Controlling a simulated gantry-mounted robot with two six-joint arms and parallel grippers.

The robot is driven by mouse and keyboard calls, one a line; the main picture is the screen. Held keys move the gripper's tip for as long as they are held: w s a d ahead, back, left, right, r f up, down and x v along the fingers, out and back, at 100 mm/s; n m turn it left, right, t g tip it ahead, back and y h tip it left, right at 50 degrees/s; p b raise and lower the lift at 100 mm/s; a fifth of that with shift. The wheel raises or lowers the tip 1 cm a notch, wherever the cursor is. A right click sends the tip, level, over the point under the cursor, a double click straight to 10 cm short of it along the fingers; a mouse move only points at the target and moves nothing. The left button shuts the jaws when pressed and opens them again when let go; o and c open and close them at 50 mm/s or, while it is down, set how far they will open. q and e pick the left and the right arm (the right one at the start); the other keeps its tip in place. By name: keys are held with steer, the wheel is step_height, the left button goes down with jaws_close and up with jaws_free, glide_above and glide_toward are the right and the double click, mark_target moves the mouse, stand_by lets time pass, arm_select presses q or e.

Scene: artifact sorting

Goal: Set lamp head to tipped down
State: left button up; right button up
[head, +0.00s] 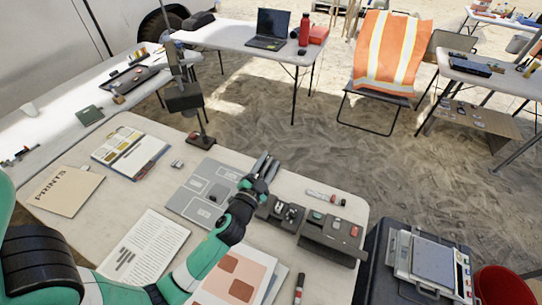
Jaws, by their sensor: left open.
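A dark desk lamp stands at the back edge of the near table, with its base (201,141) on the tabletop and a thin post rising from it. The boxy dark lamp head (184,98) is up on the post; its exact tilt is hard to tell. My left gripper (268,163) is open and empty over the middle of the near table, to the right of and nearer than the lamp, apart from it. My right gripper is out of view.
A scale (433,262) sits on a black case at right.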

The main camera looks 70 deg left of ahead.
arm_select(q)
steer(key=shift+x, duration=1.05)
jaws_close()
stand_by(0.6)
